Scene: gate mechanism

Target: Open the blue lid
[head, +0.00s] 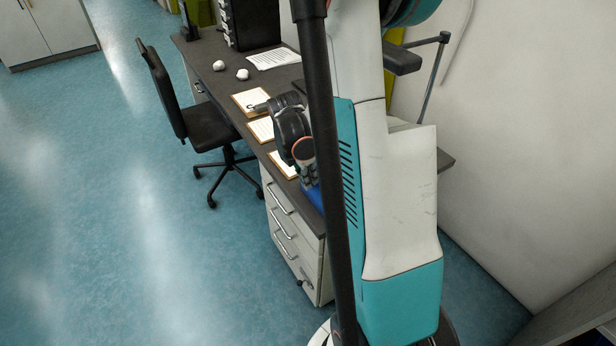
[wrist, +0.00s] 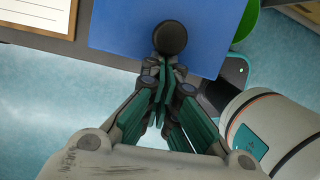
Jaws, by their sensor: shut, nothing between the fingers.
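The blue lid (wrist: 118,32) is a flat blue panel at the top middle of the wrist view, with a round black knob (wrist: 170,38) near its lower edge. My gripper (wrist: 166,68) is shut and empty, its fingertips right by the knob in the picture; I cannot tell whether they touch it. In the head view a small piece of blue (head: 312,196) shows at the near end of the desk, mostly hidden behind my arm and column. My gripper (head: 309,178) is just above it there.
The dark desk (head: 212,50) holds clipboards (head: 260,130), crumpled paper balls (head: 242,74) and a black rack (head: 250,22). White drawers (head: 290,240) stand under its near end. A black chair (head: 190,125) is at its left. A green round thing (wrist: 246,20) is beside the lid. The floor at left is clear.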

